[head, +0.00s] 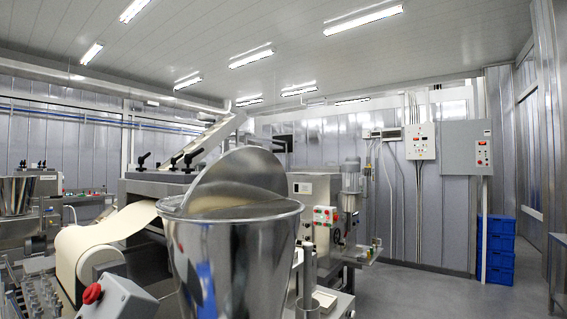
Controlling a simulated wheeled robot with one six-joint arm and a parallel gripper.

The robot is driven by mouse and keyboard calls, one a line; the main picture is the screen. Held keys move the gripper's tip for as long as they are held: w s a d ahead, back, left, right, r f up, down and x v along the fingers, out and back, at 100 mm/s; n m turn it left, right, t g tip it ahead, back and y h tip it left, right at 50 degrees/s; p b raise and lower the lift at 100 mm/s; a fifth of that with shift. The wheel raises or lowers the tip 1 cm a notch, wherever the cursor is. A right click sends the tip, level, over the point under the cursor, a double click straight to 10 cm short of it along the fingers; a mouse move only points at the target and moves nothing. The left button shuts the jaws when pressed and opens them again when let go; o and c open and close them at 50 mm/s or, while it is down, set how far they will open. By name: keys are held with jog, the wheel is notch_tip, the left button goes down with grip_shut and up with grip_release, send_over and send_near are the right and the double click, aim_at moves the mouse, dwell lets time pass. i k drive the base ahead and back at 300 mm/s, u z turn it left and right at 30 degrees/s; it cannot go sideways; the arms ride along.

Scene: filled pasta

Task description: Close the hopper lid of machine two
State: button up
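A shiny steel hopper (238,255) stands close in front of me in the head view, slightly left of the middle, with its lower end cut off by the frame. Its round lid (240,172) is tilted up at the back of the rim, so the hopper's mouth is partly uncovered. Pale material seems to show inside, just under the lid. No label on the machine can be read, so I cannot tell whether this is machine two. My gripper is not in view.
A control box with a red button (93,294) is at the lower left, beside a roll of pale dough sheet (85,245). Another steel hopper (17,194) is at the far left. Blue crates (500,250) stand by the right wall. The floor (430,295) at right is clear.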

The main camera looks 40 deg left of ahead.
aim_at(246, 175)
jog(key=i, duration=2.9)
jog(key=u, duration=2.85)
